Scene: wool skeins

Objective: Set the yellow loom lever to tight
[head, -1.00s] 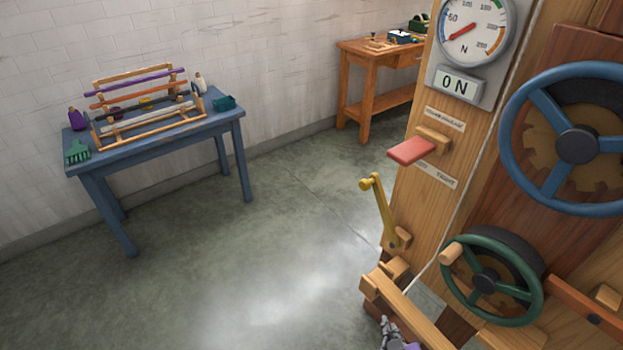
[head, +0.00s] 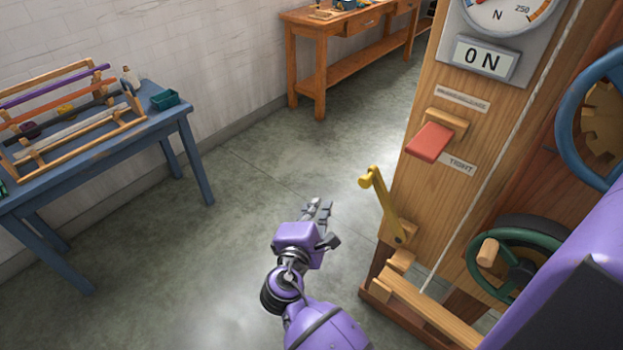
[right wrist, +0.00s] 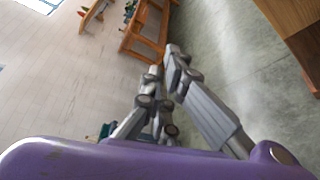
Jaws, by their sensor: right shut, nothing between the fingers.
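The yellow lever (head: 385,207) is on the lower left edge of the wooden loom post in the head view. It leans up and to the left from its pivot, with a round knob at its top. A label reading TIGHT (head: 459,167) is on the post above and right of the lever. My right gripper (head: 320,208) is left of the lever, apart from it, with its fingers shut and empty. Its closed fingers also show in the right wrist view (right wrist: 166,62), where the lever does not show. My left gripper is not in view.
A red paddle (head: 430,141) sticks out above the lever. A green handwheel (head: 487,240) and a blue wheel (head: 567,150) are to the right. A wooden beam (head: 430,310) lies below. A blue table (head: 160,120) and an orange workbench (head: 310,65) stand along the wall. The floor between is clear.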

